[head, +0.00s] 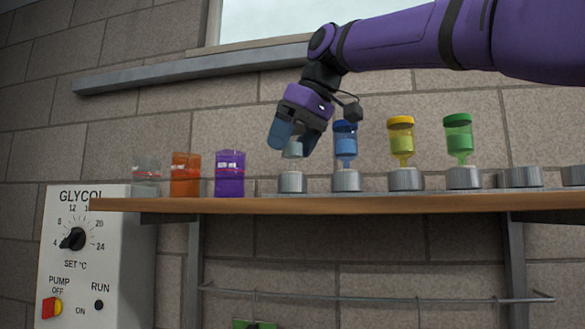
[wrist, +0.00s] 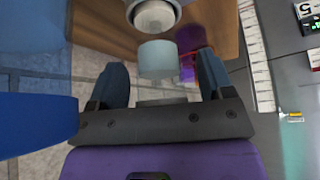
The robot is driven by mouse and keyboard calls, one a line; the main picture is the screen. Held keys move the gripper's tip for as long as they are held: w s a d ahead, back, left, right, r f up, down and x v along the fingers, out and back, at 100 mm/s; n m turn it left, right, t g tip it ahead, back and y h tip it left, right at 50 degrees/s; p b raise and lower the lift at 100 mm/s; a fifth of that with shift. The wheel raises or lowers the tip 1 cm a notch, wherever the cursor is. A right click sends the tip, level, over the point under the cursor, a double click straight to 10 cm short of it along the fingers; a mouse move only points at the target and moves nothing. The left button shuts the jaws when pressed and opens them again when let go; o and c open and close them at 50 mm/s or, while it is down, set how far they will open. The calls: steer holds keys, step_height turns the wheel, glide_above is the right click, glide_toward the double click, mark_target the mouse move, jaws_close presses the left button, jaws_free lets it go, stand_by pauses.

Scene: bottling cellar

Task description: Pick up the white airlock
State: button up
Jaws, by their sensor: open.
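The white airlock (head: 292,150) is a pale, translucent piece above the leftmost grey holder (head: 292,183) on the shelf. My gripper (head: 296,144) comes down on it from above, tilted, with its blue fingers on either side. In the wrist view the pale cylinder of the white airlock (wrist: 157,58) shows between the two fingertips of my gripper (wrist: 163,72), with visible gaps on both sides. The gripper is open. Part of the airlock is hidden by the fingers in the head view.
A blue airlock (head: 345,140) stands close to the right of my gripper, then yellow (head: 401,140) and green (head: 459,138) ones. Two holders at right (head: 526,177) look empty. Clear, orange (head: 186,177) and purple (head: 230,177) jars stand left on the wooden shelf (head: 400,202).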

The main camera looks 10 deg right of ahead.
steer(key=shift+c, duration=0.4)
steer(key=c, duration=0.9)
steer(key=shift+r, duration=0.15)
